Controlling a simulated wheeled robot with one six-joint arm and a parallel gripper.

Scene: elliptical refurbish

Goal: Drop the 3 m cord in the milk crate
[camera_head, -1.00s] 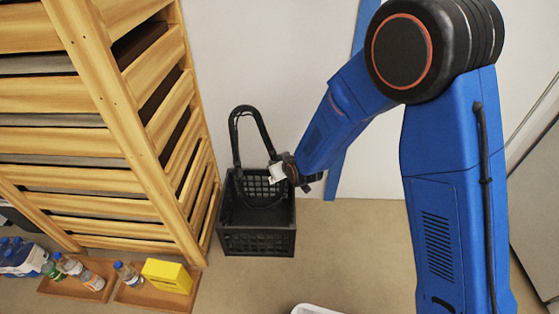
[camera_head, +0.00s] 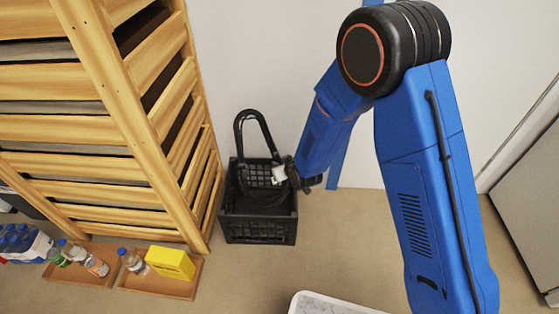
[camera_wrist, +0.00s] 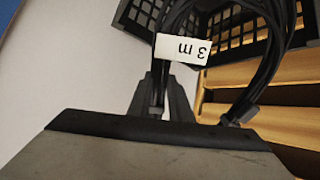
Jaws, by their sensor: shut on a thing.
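The 3 m cord (camera_head: 241,134) is a black looped cable with a white tag. The tag reads "3 m", upside down, in the wrist view (camera_wrist: 184,49). My gripper (camera_head: 291,174) is shut on the cord, and its fingers show in the wrist view (camera_wrist: 162,100). The black milk crate (camera_head: 258,231) stands on the floor against the wall, with lattice sides and an open top. The cord's loop rises above the crate's back rim, and its lower part appears over or inside the opening; the exact depth is unclear. The crate's lattice also shows in the wrist view (camera_wrist: 137,18).
A wooden slatted shelf unit (camera_head: 105,135) stands close to the crate's left. Brown trays (camera_head: 160,284) on the floor hold bottles (camera_head: 96,266) and a yellow box (camera_head: 171,262). A white bin (camera_head: 335,304) is at the bottom edge. Floor right of the crate is clear.

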